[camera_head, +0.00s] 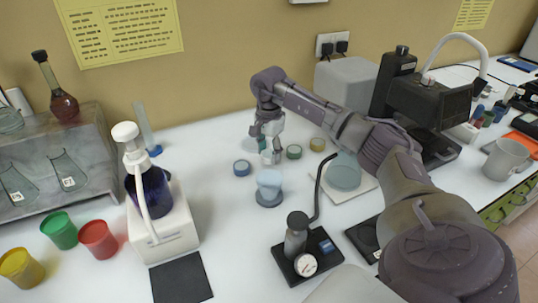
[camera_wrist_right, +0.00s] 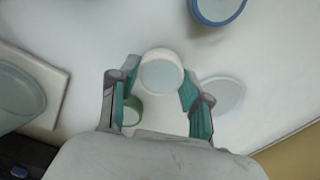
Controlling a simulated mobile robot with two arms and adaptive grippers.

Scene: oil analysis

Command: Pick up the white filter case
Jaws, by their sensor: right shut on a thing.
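The white filter case (camera_wrist_right: 161,73) is a small round case with a white rim and pale grey-blue face. In the right wrist view it sits between the teal fingertips of my right gripper (camera_wrist_right: 155,92), which is shut on it. In the head view my right gripper (camera_head: 270,145) points down over the table behind the pale blue stand, with the white case (camera_head: 268,157) small at its fingertips. I cannot tell whether the case touches the table. My left gripper is not in view.
A dark blue bottle (camera_head: 150,190) stands left.

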